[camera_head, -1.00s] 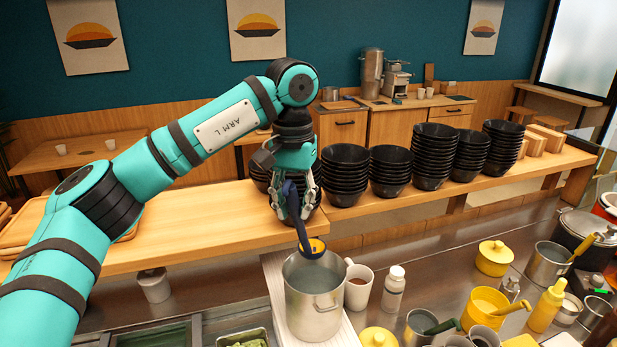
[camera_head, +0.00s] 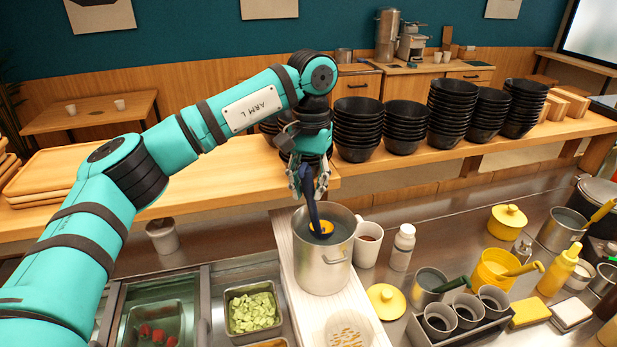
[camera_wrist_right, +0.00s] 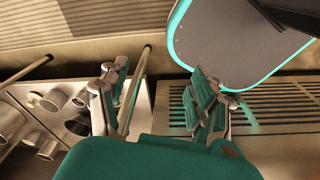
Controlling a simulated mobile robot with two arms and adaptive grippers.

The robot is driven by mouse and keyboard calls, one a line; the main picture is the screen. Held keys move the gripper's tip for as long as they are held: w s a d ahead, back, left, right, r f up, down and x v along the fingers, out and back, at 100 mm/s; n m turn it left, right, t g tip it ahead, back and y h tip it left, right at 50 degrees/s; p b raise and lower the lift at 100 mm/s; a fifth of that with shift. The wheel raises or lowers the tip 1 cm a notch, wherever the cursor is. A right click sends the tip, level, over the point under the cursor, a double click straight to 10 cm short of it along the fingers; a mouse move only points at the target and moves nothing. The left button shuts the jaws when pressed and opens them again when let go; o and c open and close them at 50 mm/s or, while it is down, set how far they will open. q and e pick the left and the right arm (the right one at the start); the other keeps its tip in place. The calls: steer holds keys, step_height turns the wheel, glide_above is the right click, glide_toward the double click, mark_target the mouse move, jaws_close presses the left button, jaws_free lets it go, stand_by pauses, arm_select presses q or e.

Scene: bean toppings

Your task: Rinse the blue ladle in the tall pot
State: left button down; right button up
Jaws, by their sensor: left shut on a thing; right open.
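The blue ladle (camera_head: 314,213) is held upright by my left gripper (camera_head: 308,184), which is shut on its handle. The ladle's bowl, with orange-yellow inside (camera_head: 321,227), is down within the mouth of the tall steel pot (camera_head: 322,265). Whether the bowl touches liquid is hard to tell. The pot stands on a pale board on the counter. My right gripper (camera_wrist_right: 158,108) shows only in the right wrist view, with its fingers apart and nothing between them.
A mug (camera_head: 367,244) and a white bottle (camera_head: 402,247) stand close right of the pot. A yellow lid (camera_head: 386,301) lies in front of them. Food trays (camera_head: 252,310) are at left. Stacked black bowls (camera_head: 357,130) line the shelf behind.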

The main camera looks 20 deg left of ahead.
mark_target(308, 198)
arm_select(q)
steer(key=f+b, duration=0.3)
steer(key=b, duration=0.1)
steer(key=shift+s+f+t, duration=0.3)
steer(key=shift+f, duration=0.05)
steer(key=s+f+b, duration=0.1)
steer(key=b, duration=0.2)
steer(key=s+f+t+b, duration=0.1)
steer(key=s+b, duration=0.1)
steer(key=b, duration=0.1)
steer(key=shift+t, duration=0.3)
arm_select(e)
step_height(308, 198, down, 11)
steer(key=s, duration=0.2)
arm_select(q)
steer(key=shift+w, duration=0.1)
arm_select(e)
steer(key=shift+s+a, duration=0.1)
steer(key=shift+s, duration=0.1)
